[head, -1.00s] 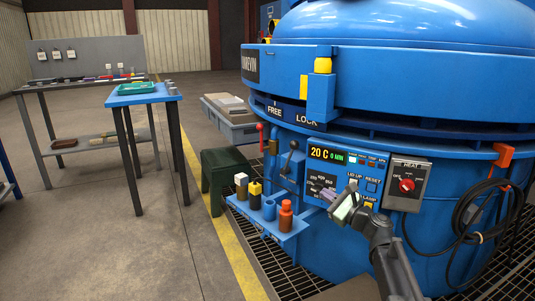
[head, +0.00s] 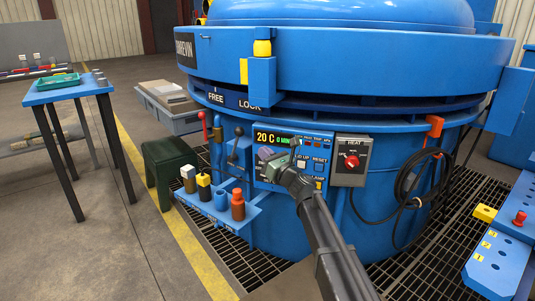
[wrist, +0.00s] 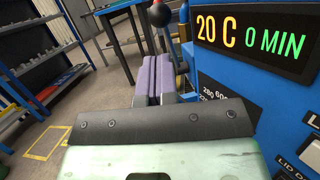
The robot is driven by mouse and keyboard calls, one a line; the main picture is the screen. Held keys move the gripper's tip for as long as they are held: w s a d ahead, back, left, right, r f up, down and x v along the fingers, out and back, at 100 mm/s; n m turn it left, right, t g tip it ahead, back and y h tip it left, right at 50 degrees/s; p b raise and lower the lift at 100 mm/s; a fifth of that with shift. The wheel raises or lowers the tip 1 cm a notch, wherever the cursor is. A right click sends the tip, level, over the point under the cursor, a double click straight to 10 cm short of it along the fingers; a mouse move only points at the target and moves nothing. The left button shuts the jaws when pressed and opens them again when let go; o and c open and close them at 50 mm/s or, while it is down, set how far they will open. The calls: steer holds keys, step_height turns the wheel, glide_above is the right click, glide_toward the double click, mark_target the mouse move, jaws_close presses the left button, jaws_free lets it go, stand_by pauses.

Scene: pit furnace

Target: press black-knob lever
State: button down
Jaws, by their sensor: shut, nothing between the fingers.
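The black-knob lever (head: 238,132) stands on a blue bracket on the furnace front, just left of the display panel. Its knob is up. My gripper (head: 267,154) is in front of the panel's left part, to the right of the lever and apart from it in the picture. In the wrist view my gripper (wrist: 158,76) shows its purple finger pads shut together and empty. The black knob (wrist: 159,15) appears just beyond the fingertips there, with the shaft largely hidden.
A red-knob lever (head: 203,118) stands left of the black one. Below is a blue shelf (head: 214,217) with several small containers. The display panel (head: 272,137) is close on the right, with the heat switch box (head: 351,161) farther right.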

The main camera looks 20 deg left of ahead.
mark_target(239, 129)
steer(key=p+x, duration=0.2)
steer(key=x, duration=0.7)
steer(key=shift+w+a+r, duration=0.1)
steer(key=shift+w+a, duration=0.05)
steer(key=shift+a, duration=0.1)
steer(key=a+r+p, duration=0.1)
steer(key=w+a+r+p, duration=0.1)
steer(key=a, duration=0.1)
steer(key=shift+w+r+p, duration=0.1)
steer(key=shift+r+p, duration=0.2)
steer(key=shift+p, duration=0.1)
steer(key=shift+a+r, duration=0.1)
steer(key=shift+a, duration=0.2)
